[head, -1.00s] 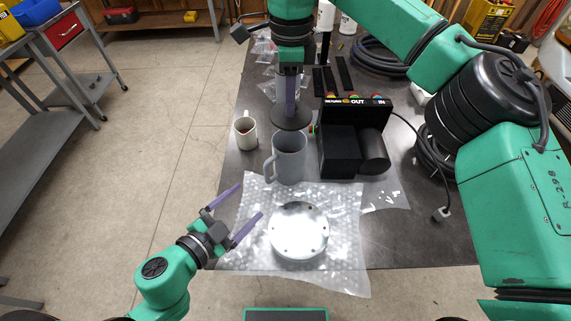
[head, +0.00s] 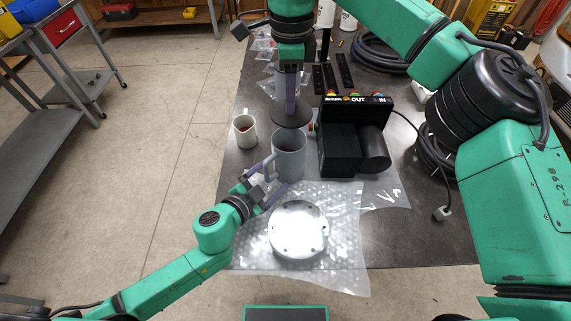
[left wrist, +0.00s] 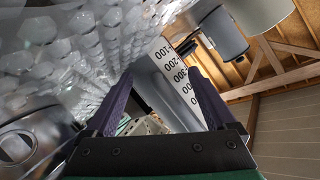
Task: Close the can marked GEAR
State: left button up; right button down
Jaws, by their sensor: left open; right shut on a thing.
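A grey can (head: 289,160) with a side handle (head: 269,166) stands upright on the table, its mouth visible. No GEAR marking is legible on it. My right gripper (head: 290,104) is shut on a dark round lid (head: 292,118), held level just above and slightly behind the can's mouth. My left gripper (head: 270,178) is open and empty, low at the can's left front near the handle; I cannot tell whether it touches. In the left wrist view, a grey surface with printed numbers (left wrist: 175,85), apparently the can, shows between the open fingers (left wrist: 160,100).
A silver round part (head: 298,229) lies on bubble wrap (head: 345,205) in front of the can. A white mug (head: 245,131) stands to the left. A black box with coloured buttons (head: 340,155) stands close on the right. Bare table (head: 430,240) lies at the front right.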

pick_arm(q)
jog(key=shift+s, duration=0.1)
grip_shut()
jog(key=shift+a+f, duration=0.1)
jog(key=shift+f, duration=0.05)
dwell(1.1)
